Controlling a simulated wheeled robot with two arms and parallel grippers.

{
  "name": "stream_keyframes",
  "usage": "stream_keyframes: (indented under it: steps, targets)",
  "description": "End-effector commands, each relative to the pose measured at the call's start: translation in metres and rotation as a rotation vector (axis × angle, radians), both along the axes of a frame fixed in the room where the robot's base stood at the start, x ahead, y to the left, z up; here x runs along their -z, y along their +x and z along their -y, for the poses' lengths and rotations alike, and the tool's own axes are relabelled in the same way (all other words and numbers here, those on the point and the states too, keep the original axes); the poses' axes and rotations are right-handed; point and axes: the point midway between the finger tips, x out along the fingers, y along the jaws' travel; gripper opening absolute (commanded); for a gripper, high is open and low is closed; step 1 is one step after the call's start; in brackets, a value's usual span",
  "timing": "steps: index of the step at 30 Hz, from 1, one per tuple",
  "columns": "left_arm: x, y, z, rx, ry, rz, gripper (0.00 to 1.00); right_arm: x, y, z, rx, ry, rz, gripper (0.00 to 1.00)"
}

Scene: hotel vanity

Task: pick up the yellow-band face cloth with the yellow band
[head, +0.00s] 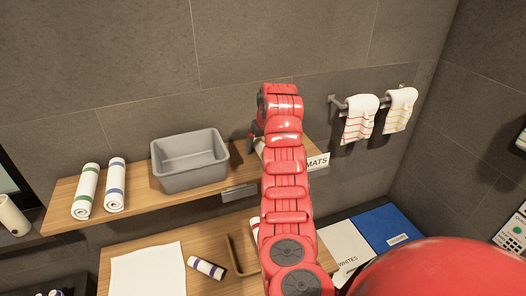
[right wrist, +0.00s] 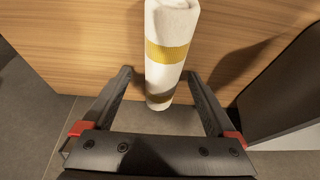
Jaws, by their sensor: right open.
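The yellow-band face cloth (right wrist: 170,40) is a white roll with yellow bands. In the right wrist view it lies on a wooden surface, its near end reaching down between my fingers. My right gripper (right wrist: 158,74) is open, with one finger on each side of the roll and visible gaps to both. In the head view my right gripper (head: 256,136) is at the upper shelf, mostly hidden by my red arm. A small pale part of a roll (head: 260,147) shows beside it. My left gripper is not in view.
A grey bin (head: 190,162) and rolls with green (head: 87,192) and blue (head: 115,186) bands are on the upper shelf (head: 140,202). A purple-band roll (head: 206,268) lies below near a white cloth (head: 148,272). Striped towels (head: 360,118) hang at right.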

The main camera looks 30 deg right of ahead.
Motion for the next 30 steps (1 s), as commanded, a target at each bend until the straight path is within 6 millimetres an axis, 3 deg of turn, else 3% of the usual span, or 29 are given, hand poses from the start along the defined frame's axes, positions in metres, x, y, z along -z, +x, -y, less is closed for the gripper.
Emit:
stream_keyframes:
  steps: [8, 23, 30]
  targets:
    - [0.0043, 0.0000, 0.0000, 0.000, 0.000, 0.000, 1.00, 0.0021, 0.0000, -0.0001, 0.000, 0.000, 0.000, 0.92]
    - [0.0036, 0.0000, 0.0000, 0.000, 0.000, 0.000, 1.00, 0.0015, 0.0000, -0.0002, 0.000, 0.000, 0.000, 0.02]
    - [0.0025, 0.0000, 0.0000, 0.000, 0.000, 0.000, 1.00, 0.0009, 0.0001, -0.0003, 0.000, 0.000, 0.000, 0.02]
